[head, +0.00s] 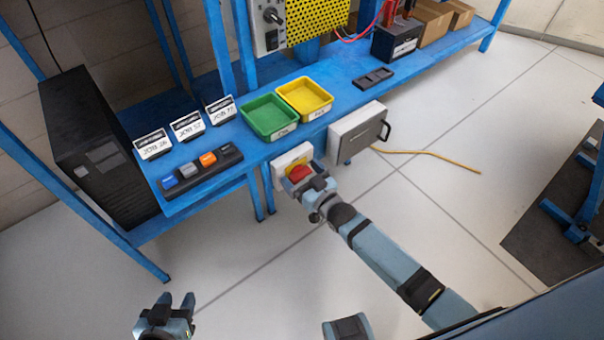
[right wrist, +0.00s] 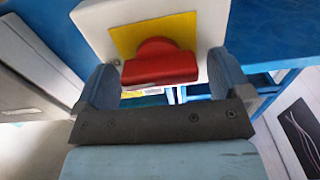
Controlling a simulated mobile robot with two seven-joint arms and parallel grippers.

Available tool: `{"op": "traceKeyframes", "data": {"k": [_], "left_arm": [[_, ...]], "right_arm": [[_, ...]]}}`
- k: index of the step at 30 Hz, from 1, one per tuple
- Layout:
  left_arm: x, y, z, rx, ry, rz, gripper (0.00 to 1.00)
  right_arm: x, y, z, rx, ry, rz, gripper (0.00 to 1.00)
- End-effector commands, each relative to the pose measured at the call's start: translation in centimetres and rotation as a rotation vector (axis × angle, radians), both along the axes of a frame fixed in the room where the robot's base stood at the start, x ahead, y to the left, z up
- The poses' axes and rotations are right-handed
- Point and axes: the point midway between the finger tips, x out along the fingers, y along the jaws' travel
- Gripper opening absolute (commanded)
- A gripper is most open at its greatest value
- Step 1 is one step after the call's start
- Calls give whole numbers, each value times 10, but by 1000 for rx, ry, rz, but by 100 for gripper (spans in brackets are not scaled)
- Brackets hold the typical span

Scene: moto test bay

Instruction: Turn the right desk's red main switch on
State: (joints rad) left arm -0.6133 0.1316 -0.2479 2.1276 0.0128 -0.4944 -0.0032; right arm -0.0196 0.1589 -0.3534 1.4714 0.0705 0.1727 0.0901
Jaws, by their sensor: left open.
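The red main switch (head: 299,173) is a red knob with a bar-shaped handle on a yellow plate (right wrist: 124,36), on a white box (head: 280,164) at the desk's front edge. In the right wrist view the red handle (right wrist: 160,68) lies crosswise between my right gripper's fingers. My right gripper (head: 304,181) is open around the handle, a finger on each side; a small gap shows at the right finger, and contact at the left is unclear. My left gripper (head: 169,306) is open and empty, low over the floor, far from the desk.
A grey box with a handle (head: 357,131) is mounted right of the switch. On the blue desk (head: 340,84) stand a green tray (head: 269,133), a yellow tray (head: 331,98), job cards and a button strip (head: 201,172).

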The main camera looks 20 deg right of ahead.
Motion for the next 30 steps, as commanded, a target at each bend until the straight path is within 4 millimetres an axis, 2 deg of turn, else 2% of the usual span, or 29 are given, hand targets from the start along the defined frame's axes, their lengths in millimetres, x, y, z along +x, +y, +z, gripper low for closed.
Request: {"op": "traceKeyframes", "data": {"k": [7,11,24,30], "left_arm": [[1,0,2,-1,-3,-1,43],[0,-1,4,-2,-2,0,43],[-2,0,3,-4,17,4,43],[-1,0,5,-5,16,5,43]], "right_arm": [[-2,-1,0,-2,0,0,96],[-14,-5,-1,-2,2,0,96],[-103,-37,0,-2,2,0,96],[-125,-45,0,-1,1,0,96]]}}
